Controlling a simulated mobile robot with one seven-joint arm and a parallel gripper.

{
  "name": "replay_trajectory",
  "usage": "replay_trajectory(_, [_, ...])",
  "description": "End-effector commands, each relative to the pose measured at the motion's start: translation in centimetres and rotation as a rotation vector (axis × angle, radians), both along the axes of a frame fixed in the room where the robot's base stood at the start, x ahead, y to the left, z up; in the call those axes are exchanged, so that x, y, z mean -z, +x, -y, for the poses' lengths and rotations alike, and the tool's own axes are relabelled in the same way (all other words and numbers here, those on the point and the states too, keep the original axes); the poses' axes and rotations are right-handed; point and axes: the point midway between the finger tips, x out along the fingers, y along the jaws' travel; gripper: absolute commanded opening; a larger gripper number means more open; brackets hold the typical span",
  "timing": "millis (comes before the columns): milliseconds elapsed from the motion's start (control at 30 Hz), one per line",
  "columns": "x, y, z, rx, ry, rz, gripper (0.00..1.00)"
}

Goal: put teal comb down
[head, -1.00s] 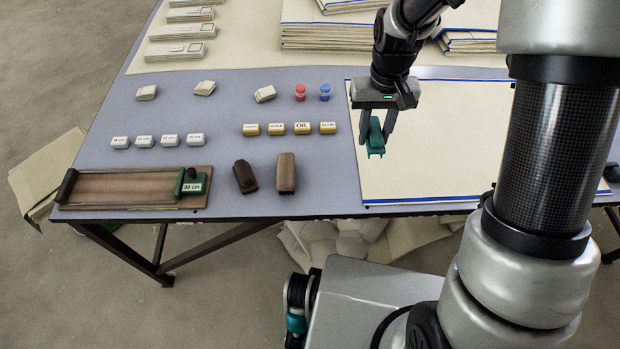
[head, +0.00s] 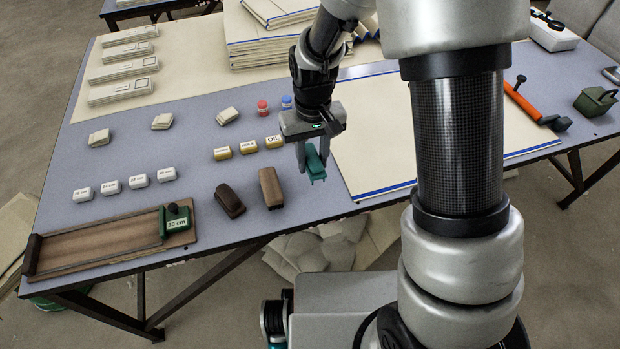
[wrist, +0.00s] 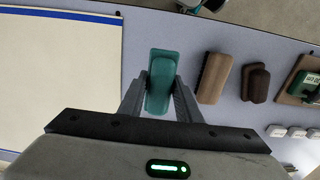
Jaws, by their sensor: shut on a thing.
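The teal comb (head: 315,163) is a small teal block with short prongs at its lower end in the head view. My gripper (head: 312,158) is shut on it, one finger on each side, and points down over the table near its front edge. In the wrist view the comb (wrist: 162,80) lies between the two fingers of my gripper (wrist: 161,95). I cannot tell exactly how high the comb is above the table. The grey-blue tabletop (head: 185,140) shows bare around it.
A brown block (head: 270,187) and a dark brown block (head: 230,201) sit left of the comb. A wooden board with a green "30 cm" block (head: 177,220) lies further left. A cream cloth with blue edges (head: 375,150) lies to the right. Small labelled blocks (head: 248,147) stand behind.

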Motion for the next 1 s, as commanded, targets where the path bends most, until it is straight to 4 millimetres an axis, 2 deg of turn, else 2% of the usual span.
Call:
replay_trajectory(33, [1.1,0.0,0.0,0.0,0.0,-0.001,0.1])
replay_trajectory(267, [2.9,0.0,0.0,0.0,0.0,0.0,0.1])
replay_trajectory(467, [5.6,0.0,0.0,0.0,0.0,-0.001,0.1])
replay_trajectory(867, [6.2,0.1,0.0,0.0,0.001,0.002,0.1])
replay_trajectory(900, [6.0,0.1,0.0,0.0,0.001,0.002,0.37])
replay_trajectory(967, [6.0,0.1,0.0,0.0,0.001,0.002,0.47])
replay_trajectory(1000, [6.0,0.1,0.0,0.0,0.001,0.002,0.49])
